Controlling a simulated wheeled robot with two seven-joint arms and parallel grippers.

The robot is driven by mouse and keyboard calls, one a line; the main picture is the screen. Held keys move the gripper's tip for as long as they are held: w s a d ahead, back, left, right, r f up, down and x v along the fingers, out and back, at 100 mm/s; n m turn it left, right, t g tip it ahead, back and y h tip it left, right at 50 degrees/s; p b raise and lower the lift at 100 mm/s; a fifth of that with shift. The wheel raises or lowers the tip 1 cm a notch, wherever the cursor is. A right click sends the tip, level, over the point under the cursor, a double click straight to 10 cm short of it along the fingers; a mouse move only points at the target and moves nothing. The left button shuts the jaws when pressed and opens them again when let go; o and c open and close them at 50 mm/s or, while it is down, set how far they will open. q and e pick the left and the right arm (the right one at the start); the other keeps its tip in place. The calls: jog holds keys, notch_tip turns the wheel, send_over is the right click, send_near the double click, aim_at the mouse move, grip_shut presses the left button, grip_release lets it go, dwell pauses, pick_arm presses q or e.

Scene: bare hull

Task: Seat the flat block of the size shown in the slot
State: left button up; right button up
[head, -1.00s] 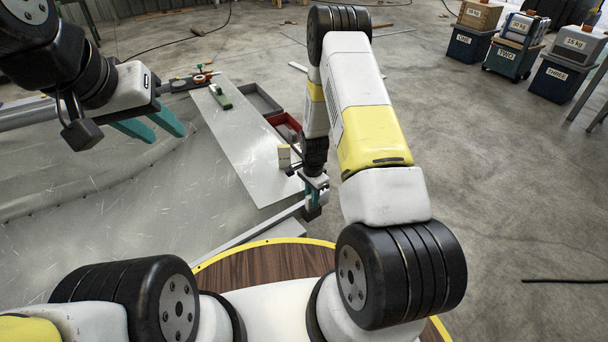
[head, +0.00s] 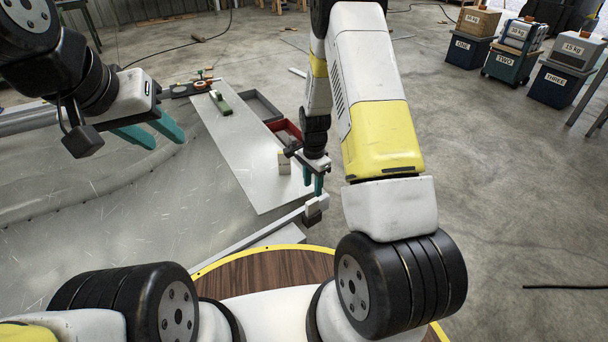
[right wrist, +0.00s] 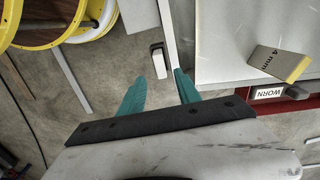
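A pale block marked "4 mm" (right wrist: 280,62) stands on the grey metal panel (head: 236,140). It also shows in the head view (head: 284,161). I cannot make out a slot. My right gripper (head: 314,185) is above that piece, its fingers apart with nothing seen gripped. It also shows open in the right wrist view (right wrist: 160,90). My left gripper (head: 160,136) is open and empty over the hull.
A red tray (head: 286,129) with a "WORN" label (right wrist: 268,93) and a grey tray (head: 262,105) lie beside the panel. A green-and-white item (head: 219,102) lies on the panel. Numbered blue boxes stand at the far right. Floor on the right is mostly clear.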

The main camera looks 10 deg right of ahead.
jog(key=s+a+r+n+t+y, duration=0.1)
jog(key=s+r+n, duration=0.2)
jog(key=r, duration=1)
jog(key=s+r+n+t, duration=0.2)
jog(key=s+r, duration=0.1)
jog(key=r, duration=1)
jog(key=s+r+n+t, duration=0.1)
jog(key=s+r+n, duration=0.3)
jog(key=s, duration=0.5)
jog(key=s+a+r+n+t+y, duration=0.1)
jog(key=s+r+n, duration=0.3)
jog(key=s+r, duration=0.5)
jog(key=shift+s+t, duration=0.15)
jog(key=shift+t, duration=0.45)
jog(key=shift+a+r, duration=0.1)
pick_arm(q)
jog(key=shift+a, duration=0.1)
